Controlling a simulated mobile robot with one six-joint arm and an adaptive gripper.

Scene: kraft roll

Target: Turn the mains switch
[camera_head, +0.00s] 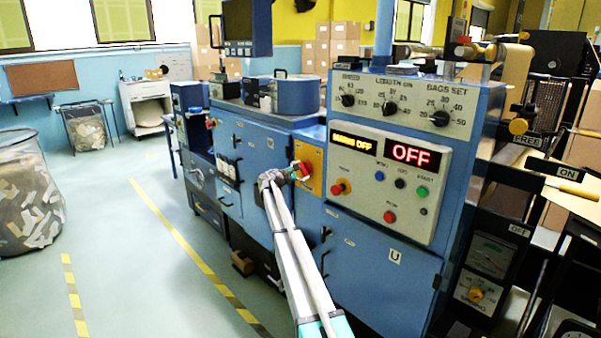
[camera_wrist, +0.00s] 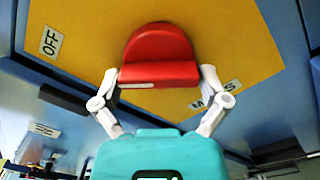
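The mains switch (camera_wrist: 160,52) is a red rotary handle on a yellow plate (camera_wrist: 75,30). In the wrist view its thick bar lies level, with a pale strip along its near edge. An OFF label (camera_wrist: 51,41) is at the plate's left; another label at the lower right is partly hidden by a finger. My gripper (camera_wrist: 160,76) has one white fingertip against each end of the bar, with no clear gap. In the head view the red handle (camera_head: 303,169) shows on the blue cabinet, with my gripper (camera_head: 293,174) at it, partly covering the plate.
The control panel (camera_head: 385,185) right of the switch has buttons and lit displays, one reading OFF (camera_head: 411,155). Dials (camera_head: 390,107) sit above. A wire bin (camera_head: 30,195) of scraps stands at the left. The floor between is clear, with yellow-striped lines.

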